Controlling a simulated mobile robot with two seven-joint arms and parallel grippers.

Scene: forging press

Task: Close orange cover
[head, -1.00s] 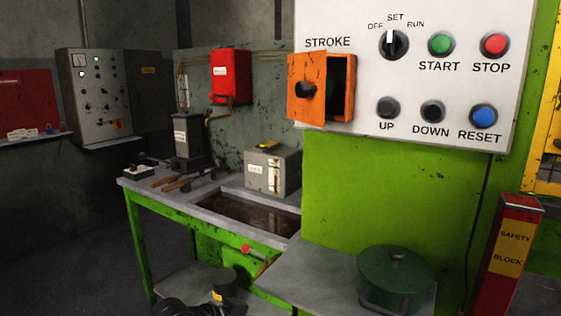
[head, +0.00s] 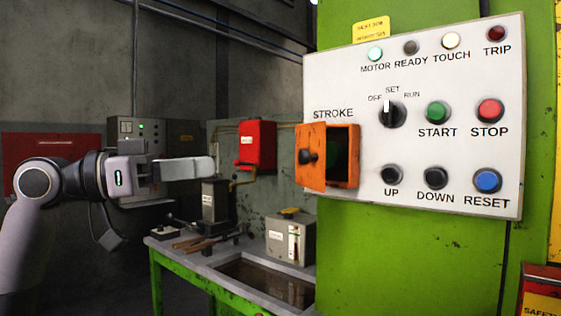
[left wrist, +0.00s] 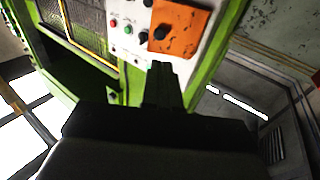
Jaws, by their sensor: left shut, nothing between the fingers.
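The orange cover (head: 311,160) is swung open to the left of its orange box (head: 354,158), under the word STROKE on the white control panel (head: 451,68). It has a black knob on its face. A dark green part shows inside the open box. My left gripper (head: 213,168) is shut and empty, left of the cover and apart from it, pointing right. In the left wrist view the gripper fingers (left wrist: 165,80) point up toward the panel, with the orange cover (left wrist: 172,38) beyond them. My right gripper is not in view.
The panel carries a black selector (head: 391,113), a green START button (head: 437,112), a red STOP button (head: 490,110) and other buttons right of the box. A red box (head: 256,145) hangs on the wall behind my gripper. A workbench (head: 205,258) with tools stands below.

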